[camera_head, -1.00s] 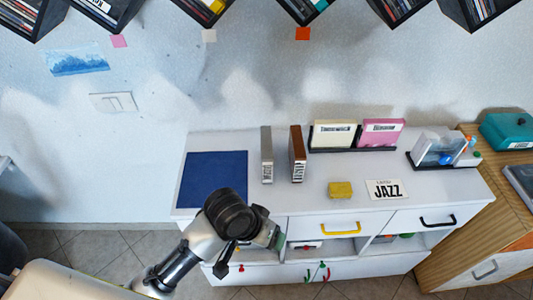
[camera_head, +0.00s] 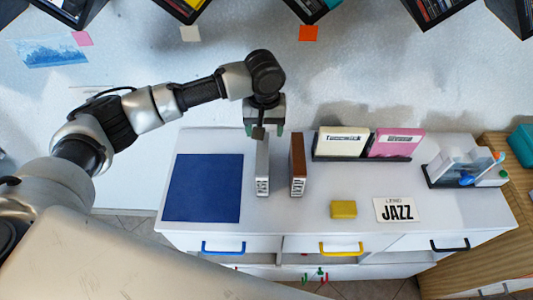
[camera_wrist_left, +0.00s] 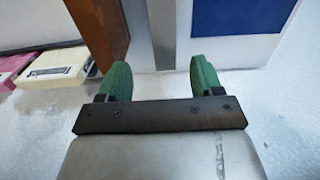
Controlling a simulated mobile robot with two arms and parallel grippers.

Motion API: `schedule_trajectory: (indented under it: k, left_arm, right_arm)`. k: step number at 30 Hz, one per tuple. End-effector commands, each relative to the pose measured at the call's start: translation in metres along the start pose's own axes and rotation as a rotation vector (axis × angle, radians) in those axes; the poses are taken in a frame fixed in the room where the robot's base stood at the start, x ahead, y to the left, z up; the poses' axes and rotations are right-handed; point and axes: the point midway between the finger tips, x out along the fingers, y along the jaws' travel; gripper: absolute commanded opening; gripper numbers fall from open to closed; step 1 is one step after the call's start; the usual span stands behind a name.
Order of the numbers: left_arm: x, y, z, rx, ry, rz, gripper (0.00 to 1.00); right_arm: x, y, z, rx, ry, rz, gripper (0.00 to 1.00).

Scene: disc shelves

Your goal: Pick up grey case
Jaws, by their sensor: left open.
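The grey case (camera_head: 262,168) stands upright on the white cabinet top, between the blue mat and a brown case. My left gripper (camera_head: 264,131) is open just above the grey case's far top end, fingers pointing down. In the left wrist view the grey case (camera_wrist_left: 162,34) lies ahead, in line with the gap between the green fingertips (camera_wrist_left: 160,72). Nothing is held, and no contact shows. My right gripper is not in view.
The brown case (camera_head: 298,165) stands close to the right of the grey case. The blue mat (camera_head: 203,188) lies at left. A yellow block (camera_head: 343,209), a JAZZ card (camera_head: 397,209) and a rack with cream (camera_head: 340,142) and pink (camera_head: 396,143) cases are at right.

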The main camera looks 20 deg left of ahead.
Motion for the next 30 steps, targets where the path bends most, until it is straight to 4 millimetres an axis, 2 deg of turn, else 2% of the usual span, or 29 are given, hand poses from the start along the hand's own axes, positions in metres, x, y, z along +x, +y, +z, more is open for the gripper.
schedule_trajectory:
  k: [6, 9, 11, 19, 23, 30]
  left_arm:
    - [0.033, 0.0, 0.001, 0.002, -0.003, -0.001, 0.66]
    - [0.04, 0.0, 0.002, 0.004, -0.001, 0.0, 0.66]
    - [0.044, 0.0, 0.002, 0.004, 0.0, 0.0, 0.66]
    - [0.081, -0.003, 0.005, 0.004, -0.001, 0.0, 0.66]
    - [0.092, -0.003, 0.005, 0.004, 0.001, 0.001, 0.66]
    - [0.093, -0.003, 0.005, 0.005, 0.001, 0.002, 0.64]
  right_arm:
    - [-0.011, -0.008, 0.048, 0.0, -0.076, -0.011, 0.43]
    - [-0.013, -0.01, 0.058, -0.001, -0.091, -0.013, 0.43]
    - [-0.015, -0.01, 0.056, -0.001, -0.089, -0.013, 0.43]
    - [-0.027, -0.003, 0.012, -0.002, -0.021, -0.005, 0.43]
    - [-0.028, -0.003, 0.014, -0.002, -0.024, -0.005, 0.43]
    - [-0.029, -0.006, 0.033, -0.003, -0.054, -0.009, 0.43]
